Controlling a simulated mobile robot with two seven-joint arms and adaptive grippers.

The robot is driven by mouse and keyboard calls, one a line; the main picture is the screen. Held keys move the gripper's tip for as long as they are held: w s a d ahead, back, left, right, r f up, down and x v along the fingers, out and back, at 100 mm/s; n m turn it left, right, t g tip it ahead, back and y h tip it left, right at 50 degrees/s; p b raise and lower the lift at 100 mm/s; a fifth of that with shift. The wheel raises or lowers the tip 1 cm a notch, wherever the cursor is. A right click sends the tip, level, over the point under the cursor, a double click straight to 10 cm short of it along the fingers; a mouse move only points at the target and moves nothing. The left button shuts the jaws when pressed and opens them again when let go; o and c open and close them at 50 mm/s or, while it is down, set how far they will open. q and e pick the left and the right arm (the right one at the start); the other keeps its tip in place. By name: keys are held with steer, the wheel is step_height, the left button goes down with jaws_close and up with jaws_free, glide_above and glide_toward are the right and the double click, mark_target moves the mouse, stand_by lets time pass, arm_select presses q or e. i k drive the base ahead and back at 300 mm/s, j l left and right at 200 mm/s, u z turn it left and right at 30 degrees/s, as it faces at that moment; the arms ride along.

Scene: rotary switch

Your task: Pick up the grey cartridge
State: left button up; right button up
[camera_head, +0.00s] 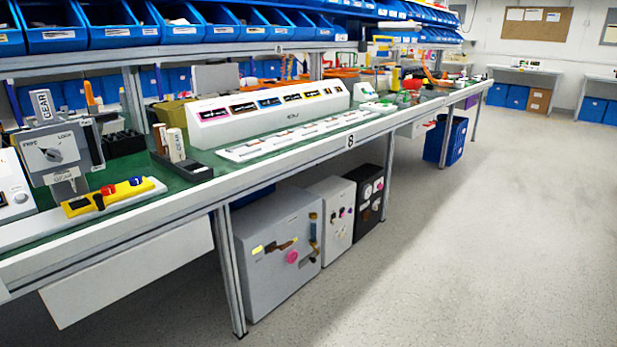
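A grey cartridge-like block (43,106) marked "GEAR" stands upright at the far left, rising from the top of a grey box (52,158) with a dial (54,155) and the words "FREE" and "LOCK". Its lower part is hidden by the box. A paler upright block (176,146), also marked "GEAR", stands with a brown one (160,138) in a dark holder (190,170) to the right. I cannot tell for certain which block is the task's cartridge. Neither of my grippers is in view.
A yellow tool (107,196) lies on a white base at the bench's front left. A white sloped panel (270,115) stands farther along the bench. Blue bins (120,25) line the shelf above. Grey cabinets (277,250) stand beneath. The floor (480,230) at right is clear.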

mark_target(44, 105)
steer(key=j+u, duration=0.1)
steer(key=u, duration=0.3)
steer(key=j+u, duration=0.1)
steer(key=u, duration=0.25)
steer(key=j+u, duration=0.1)
steer(key=u, duration=0.3)
